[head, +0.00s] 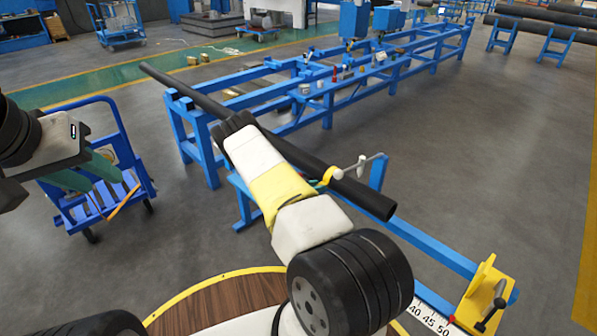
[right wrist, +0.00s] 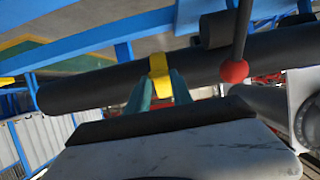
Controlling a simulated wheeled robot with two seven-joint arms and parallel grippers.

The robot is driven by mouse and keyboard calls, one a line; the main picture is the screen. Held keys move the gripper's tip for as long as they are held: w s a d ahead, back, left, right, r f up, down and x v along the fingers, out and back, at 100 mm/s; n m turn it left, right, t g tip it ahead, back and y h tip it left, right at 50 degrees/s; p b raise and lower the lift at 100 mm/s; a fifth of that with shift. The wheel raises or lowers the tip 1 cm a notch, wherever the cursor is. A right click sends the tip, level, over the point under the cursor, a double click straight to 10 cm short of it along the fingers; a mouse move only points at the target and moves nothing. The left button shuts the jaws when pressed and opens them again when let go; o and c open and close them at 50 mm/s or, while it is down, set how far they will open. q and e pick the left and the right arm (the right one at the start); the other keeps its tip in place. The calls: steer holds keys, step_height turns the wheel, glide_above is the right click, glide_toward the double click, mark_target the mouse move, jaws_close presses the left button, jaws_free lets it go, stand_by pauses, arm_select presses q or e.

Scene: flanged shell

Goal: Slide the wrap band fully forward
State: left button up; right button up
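A dark pipe (head: 370,195) lies along the blue frame. The wrap band (head: 328,175) is yellow and sits around the pipe near its close end. In the right wrist view the band (right wrist: 159,68) crosses the pipe (right wrist: 95,88), and its lower part fills the gap between my teal fingertips. My right gripper (right wrist: 161,90) appears shut on it; in the head view my right arm hides most of the fingers. My left gripper (head: 92,180) is at the left, away from the pipe, with its teal fingers apart and nothing clearly between them.
A lever with a red ball knob (right wrist: 234,71) stands close to the right of the band. A yellow end bracket (head: 484,295) and a white scale (head: 436,318) are on the frame's close end. A blue cart (head: 75,212) is behind my left gripper. Open floor lies right.

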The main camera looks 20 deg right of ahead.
jaws_close()
stand_by(1.0)
